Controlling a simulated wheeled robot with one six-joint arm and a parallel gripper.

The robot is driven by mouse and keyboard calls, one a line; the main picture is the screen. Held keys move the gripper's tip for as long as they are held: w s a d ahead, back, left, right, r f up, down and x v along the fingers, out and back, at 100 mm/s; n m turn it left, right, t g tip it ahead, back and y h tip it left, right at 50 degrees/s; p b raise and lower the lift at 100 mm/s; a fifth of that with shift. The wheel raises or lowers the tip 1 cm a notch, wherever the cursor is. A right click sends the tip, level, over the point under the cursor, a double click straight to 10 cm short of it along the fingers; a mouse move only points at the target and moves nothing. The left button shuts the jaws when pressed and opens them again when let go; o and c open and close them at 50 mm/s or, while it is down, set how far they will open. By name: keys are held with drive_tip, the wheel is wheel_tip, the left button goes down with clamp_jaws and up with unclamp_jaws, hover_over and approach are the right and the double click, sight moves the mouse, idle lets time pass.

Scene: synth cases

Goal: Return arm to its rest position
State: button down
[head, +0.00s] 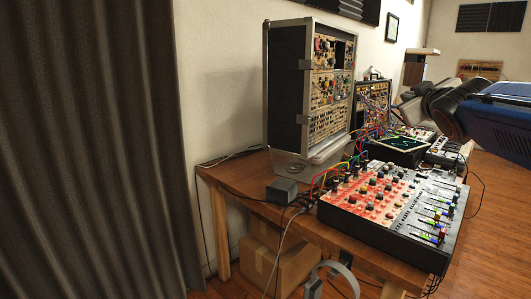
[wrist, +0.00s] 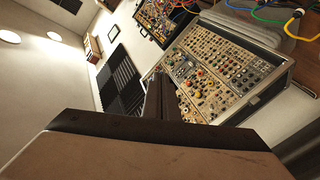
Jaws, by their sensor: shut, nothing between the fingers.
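My gripper (wrist: 162,84) shows at the bottom middle of the wrist view, its dark fingers together and nothing held between them. Behind the fingers, apart from them as far as I can tell, is a tall modular synth case (wrist: 232,68), tilted in this view. In the head view, my blue and black arm (head: 495,112) comes in from the right edge, above the right side of the table. The fingers cannot be made out clearly there.
The wooden table (head: 243,190) holds the tall synth case (head: 285,80), a red-and-white mixer (head: 385,200), a small screen (head: 398,145) and patch cables. A cardboard box (head: 280,262) and headphones (head: 333,272) are below. A dark curtain (head: 85,150) hangs left. Open floor (head: 495,215) lies right.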

drive_tip(key=s+a+f+m+g, duration=0.1)
drive_tip(key=s+f+g, duration=0.1)
drive_tip(key=s+f, duration=0.2)
drive_tip(key=s+a+f+m+g, duration=0.1)
drive_tip(key=s+f, duration=0.4)
drive_tip(key=f, duration=0.5)
drive_tip(key=s+f+m+g, duration=0.1)
drive_tip(key=s+f+g, duration=0.2)
drive_tip(key=s+f, duration=0.2)
drive_tip(key=shift+s+a+f+m+g, duration=0.15)
drive_tip(key=shift+a+f+g, duration=0.05)
drive_tip(key=shift+f, duration=0.55)
drive_tip(key=shift+s+a+f+m+g, duration=0.1)
drive_tip(key=shift+a+f+m+g, duration=0.1)
drive_tip(key=shift+f, duration=0.5)
drive_tip(key=s+a+f+g+y, duration=0.1)
drive_tip(key=s+a+f+g, duration=0.1)
drive_tip(key=s+f, duration=0.6)
drive_tip(key=s+a+f+g+y, duration=0.2)
drive_tip(key=s+a+f+g, duration=0.1)
drive_tip(key=s+f, duration=0.5)
drive_tip(key=shift+s+a+m+g, duration=0.3)
drive_tip(key=shift+s+a+m, duration=0.15)
drive_tip(key=shift+a, duration=0.3)
drive_tip(key=shift+f, duration=0.1)
